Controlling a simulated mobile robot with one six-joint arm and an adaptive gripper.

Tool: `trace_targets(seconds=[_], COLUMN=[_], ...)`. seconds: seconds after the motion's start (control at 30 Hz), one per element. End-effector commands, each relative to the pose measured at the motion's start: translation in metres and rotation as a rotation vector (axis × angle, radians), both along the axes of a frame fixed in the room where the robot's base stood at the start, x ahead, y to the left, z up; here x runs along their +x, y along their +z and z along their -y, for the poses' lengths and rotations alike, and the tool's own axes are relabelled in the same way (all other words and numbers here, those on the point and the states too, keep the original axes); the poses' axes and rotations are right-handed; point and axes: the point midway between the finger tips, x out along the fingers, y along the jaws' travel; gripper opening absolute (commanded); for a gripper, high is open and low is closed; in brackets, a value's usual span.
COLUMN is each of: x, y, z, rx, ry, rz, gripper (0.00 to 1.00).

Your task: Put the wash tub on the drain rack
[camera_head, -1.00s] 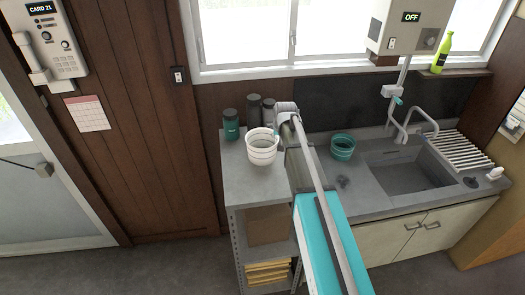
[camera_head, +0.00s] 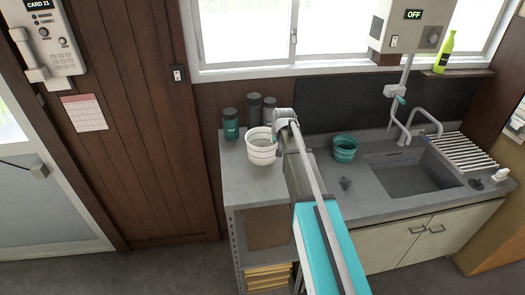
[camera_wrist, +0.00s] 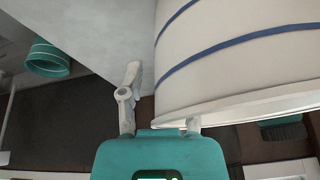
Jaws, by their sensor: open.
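A white tub (camera_head: 261,150) with thin bands stands upright on a grey shelf unit left of the sink. It fills the upper right of the wrist view (camera_wrist: 240,55), with blue bands. A smaller teal tub (camera_head: 344,155) stands on the counter left of the sink; it also shows in the wrist view (camera_wrist: 47,58). I cannot tell which is the wash tub. My gripper (camera_wrist: 160,110) is open at the white tub's rim. One finger is outside the wall; the other is partly hidden behind the rim. The ribbed drain rack (camera_head: 467,151) lies empty right of the sink.
Several dark canisters (camera_head: 254,108) stand behind the white tub on the shelf top (camera_head: 250,184). The sink basin (camera_head: 411,178) is empty. A tap (camera_head: 425,128) and a wall box (camera_head: 406,27) with a pipe rise behind it.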

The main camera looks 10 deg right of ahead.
Motion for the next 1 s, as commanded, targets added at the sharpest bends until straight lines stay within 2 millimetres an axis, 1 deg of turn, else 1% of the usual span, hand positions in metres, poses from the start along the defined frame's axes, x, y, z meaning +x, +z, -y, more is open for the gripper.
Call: trace_targets(seconds=[0.33, 0.37, 0.5, 0.6, 1.0], x=[-0.0001, -0.0001, 0.0000, 0.0000, 0.0000], y=[0.0001, 0.0001, 0.0001, 0.0001, 0.0001], z=[0.0000, 0.0000, 0.0000, 0.0000, -0.0001], rx=[0.000, 0.000, 0.000, 0.000, 0.000], ry=[0.000, 0.000, 0.000, 0.000, 0.000], rz=[0.000, 0.000, 0.000, 0.000, 0.000], gripper=[0.44, 0.42, 0.16, 0.00, 0.00])
